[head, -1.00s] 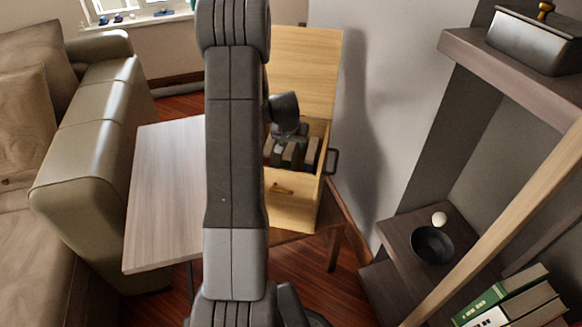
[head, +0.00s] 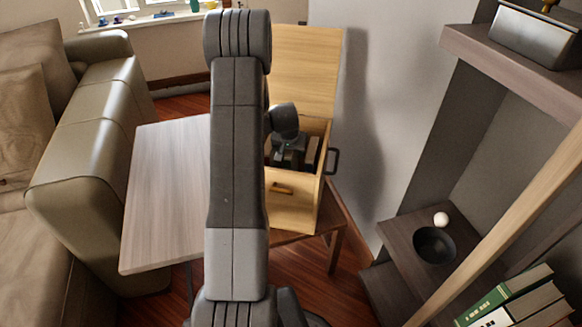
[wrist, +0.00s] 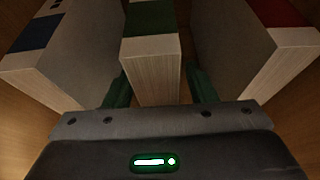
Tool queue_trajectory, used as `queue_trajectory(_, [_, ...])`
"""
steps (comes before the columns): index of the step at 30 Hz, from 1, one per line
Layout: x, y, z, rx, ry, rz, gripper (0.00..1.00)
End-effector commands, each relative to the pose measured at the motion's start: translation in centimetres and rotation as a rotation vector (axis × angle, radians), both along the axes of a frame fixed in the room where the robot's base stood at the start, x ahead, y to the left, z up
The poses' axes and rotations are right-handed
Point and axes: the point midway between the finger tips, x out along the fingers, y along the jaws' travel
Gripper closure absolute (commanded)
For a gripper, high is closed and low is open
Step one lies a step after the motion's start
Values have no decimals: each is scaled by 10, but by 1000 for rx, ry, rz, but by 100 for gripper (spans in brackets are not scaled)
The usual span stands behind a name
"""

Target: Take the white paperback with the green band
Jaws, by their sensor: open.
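In the wrist view, the white paperback with the green band (wrist: 152,52) stands in the middle of three books, its pale page edge facing me. My gripper (wrist: 160,88) is open, with one dark green finger on each side of this book. I cannot tell whether either finger touches it. In the head view my gripper (head: 290,150) is inside the open wooden chest (head: 292,208) and hides most of the books there.
A book with a blue band (wrist: 45,50) stands to the left and one with a red band (wrist: 270,40) to the right, close to the fingers. The chest's raised lid (head: 308,70) is behind. A shelf unit with a black bowl (head: 435,245) is at the right.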

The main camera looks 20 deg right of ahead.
Motion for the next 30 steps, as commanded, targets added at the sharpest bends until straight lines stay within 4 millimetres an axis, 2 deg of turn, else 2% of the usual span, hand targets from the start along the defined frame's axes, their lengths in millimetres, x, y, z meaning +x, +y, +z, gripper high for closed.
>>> queue_trajectory(16, [0,0,-3,0,0,0,49])
queue_trajectory(17, [0,0,-3,0,0,0,51])
queue_trajectory(24, [0,0,-3,0,0,0,98])
queue_trajectory(30, [1,0,-2,-1,-2,0,100])
